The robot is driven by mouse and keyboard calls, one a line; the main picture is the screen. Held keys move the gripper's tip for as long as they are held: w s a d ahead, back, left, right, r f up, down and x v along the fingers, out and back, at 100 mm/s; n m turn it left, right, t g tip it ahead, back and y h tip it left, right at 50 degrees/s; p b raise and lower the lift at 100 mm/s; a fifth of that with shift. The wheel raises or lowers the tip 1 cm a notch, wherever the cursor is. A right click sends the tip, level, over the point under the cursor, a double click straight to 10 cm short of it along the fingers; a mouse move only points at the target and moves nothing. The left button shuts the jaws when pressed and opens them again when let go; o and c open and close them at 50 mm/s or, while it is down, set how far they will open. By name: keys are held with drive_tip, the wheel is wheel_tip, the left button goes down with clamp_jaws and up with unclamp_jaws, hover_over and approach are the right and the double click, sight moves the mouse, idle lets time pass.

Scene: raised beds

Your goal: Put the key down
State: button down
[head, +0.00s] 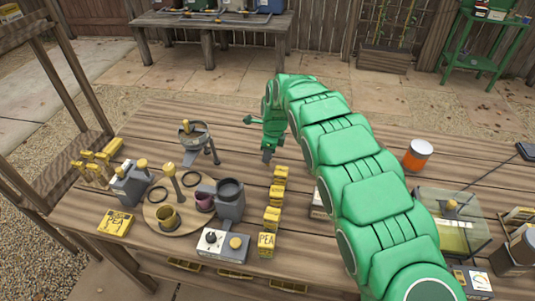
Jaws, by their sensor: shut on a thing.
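My gripper (267,156) is at the end of my green arm, pointing down over the wooden table (330,130), behind the row of yellow blocks. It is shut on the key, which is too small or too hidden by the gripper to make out. I cannot tell whether the gripper's tip touches the table.
A row of yellow blocks (272,217) stands in front of my gripper. To the left are a grey tripod stand (195,137) and a round wooden board (163,226) with cups. An orange jar (417,154) stands right of my arm. The tabletop behind the tripod stand is clear.

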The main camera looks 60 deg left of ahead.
drive_tip(key=shift+f, duration=0.15)
drive_tip(key=c, duration=1)
unclamp_jaws()
drive_tip(key=shift+c, duration=0.2)
wheel_tip(320, 180, up, 12)
drive_tip(key=w+d, duration=0.1)
drive_tip(key=shift+w+d, duration=0.15)
drive_tip(key=shift+w, duration=0.05)
